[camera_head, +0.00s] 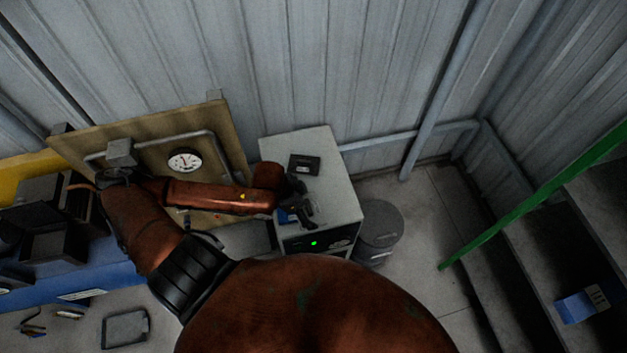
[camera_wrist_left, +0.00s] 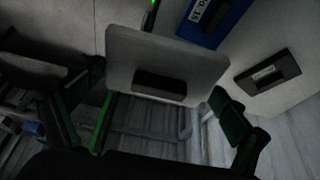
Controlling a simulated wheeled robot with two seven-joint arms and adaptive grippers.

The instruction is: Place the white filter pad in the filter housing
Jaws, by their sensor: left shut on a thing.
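My left gripper (camera_head: 300,207) is over the front part of the pale cabinet top (camera_head: 328,150). In the left wrist view a pale square plate, which looks like the filter pad (camera_wrist_left: 180,48), lies between its two green fingers (camera_wrist_left: 158,103). A dark slot or tab shows near the pad's lower edge. In the head view I cannot make out the pad. A black frame with a small label (camera_head: 304,165) sits on the cabinet top behind the gripper, and also shows in the left wrist view (camera_wrist_left: 267,72). I cannot tell whether it is the filter housing. My right gripper is out of view.
A blue piece with a white label (camera_wrist_left: 228,22) lies beside the pad in the wrist view. A grey bin (camera_head: 380,228) stands right of the cabinet. A gauge panel (camera_head: 231,140) stands to the left. A green rail (camera_head: 540,190) crosses the right side. Floor right of the bin is clear.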

